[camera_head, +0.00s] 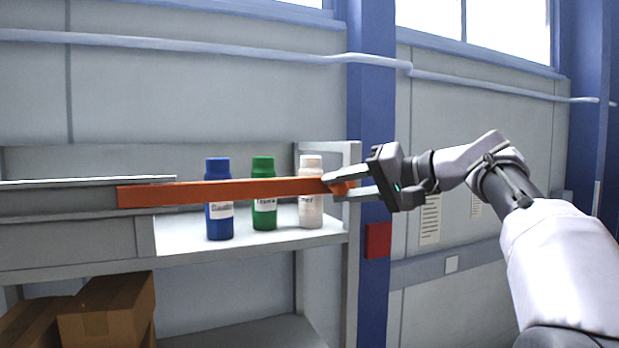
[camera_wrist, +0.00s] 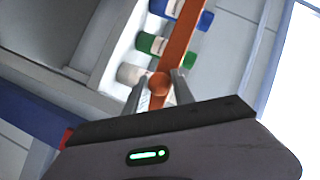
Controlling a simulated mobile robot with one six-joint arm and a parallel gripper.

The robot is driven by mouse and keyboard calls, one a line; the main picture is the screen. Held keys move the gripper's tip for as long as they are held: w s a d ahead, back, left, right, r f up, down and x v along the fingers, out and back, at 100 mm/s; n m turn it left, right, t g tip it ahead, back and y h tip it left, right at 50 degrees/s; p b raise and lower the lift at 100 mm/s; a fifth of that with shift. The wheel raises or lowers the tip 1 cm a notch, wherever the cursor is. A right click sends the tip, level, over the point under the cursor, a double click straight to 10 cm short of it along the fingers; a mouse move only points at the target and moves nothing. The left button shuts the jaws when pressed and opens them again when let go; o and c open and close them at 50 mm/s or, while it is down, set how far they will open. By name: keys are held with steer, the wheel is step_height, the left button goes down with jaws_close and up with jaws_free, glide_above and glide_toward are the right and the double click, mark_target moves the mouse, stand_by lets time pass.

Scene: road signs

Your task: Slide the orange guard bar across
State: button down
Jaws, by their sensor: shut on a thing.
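The orange guard bar (camera_head: 240,190) runs level across the front of the shelf's upper compartment, in front of the bottles. Its left end meets the grey rail on the shelf front. My gripper (camera_head: 338,187) is shut on the bar's right end, at an orange knob (camera_wrist: 159,85) that shows between the two fingers in the wrist view. In the wrist view the bar (camera_wrist: 181,40) stretches up and away from the gripper (camera_wrist: 157,92). The knob is partly hidden by the fingers in the head view.
Behind the bar stand a blue bottle (camera_head: 219,222), a green bottle (camera_head: 264,215) and a white bottle (camera_head: 311,212) on the grey shelf (camera_head: 180,240). Cardboard boxes (camera_head: 110,310) sit below at left. A blue column (camera_head: 371,100) with a red box (camera_head: 378,240) stands right of the shelf.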

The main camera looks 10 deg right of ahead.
steer(key=shift+w+d+p, duration=0.15)
steer(key=shift+d, duration=0.4)
steer(key=shift+w+d+p, duration=0.15)
steer(key=shift+d, duration=0.4)
steer(key=c, duration=1.5)
jaws_free()
steer(key=o, duration=0.4)
steer(key=shift+o, duration=0.2)
steer(key=shift+w+f, duration=0.1)
steer(key=shift+w, duration=0.15)
steer(key=shift+s, duration=0.2)
steer(key=b+v, duration=0.1)
steer(key=v, duration=1.6)
